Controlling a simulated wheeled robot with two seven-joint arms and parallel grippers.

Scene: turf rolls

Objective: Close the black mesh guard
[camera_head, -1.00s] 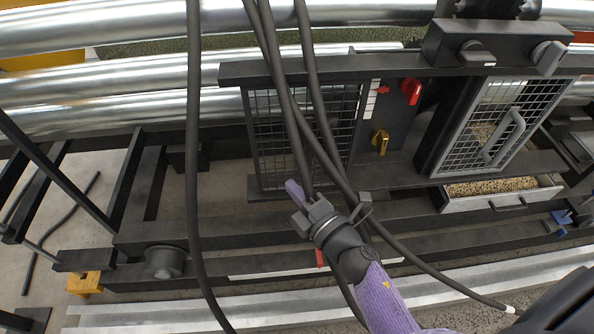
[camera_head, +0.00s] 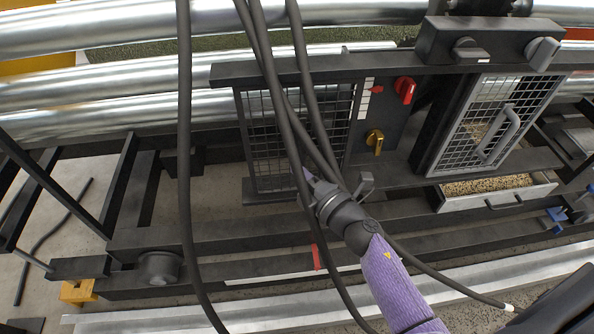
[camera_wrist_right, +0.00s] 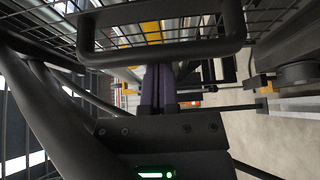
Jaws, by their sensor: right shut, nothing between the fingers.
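The black mesh guard (camera_head: 270,132) is at the centre-left of the machine front in the head view, partly behind dark cables. My right gripper (camera_head: 306,176) is at the guard's lower right part. In the right wrist view, a dark handle bar (camera_wrist_right: 165,53) crosses in front of wire mesh. The purple fingers of my right gripper (camera_wrist_right: 158,85) are shut and empty, with their tips just under this bar. I cannot tell whether they touch it. The guard's hinge side and exact opening angle are unclear. My left gripper is not in view.
A grey-framed mesh door (camera_head: 490,125) with a handle stands to the right, above a tray of grain-like material (camera_head: 490,186). A red switch (camera_head: 404,90) and a yellow knob (camera_head: 375,141) sit between the two meshes. Several dark cables (camera_head: 184,150) hang across the view.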

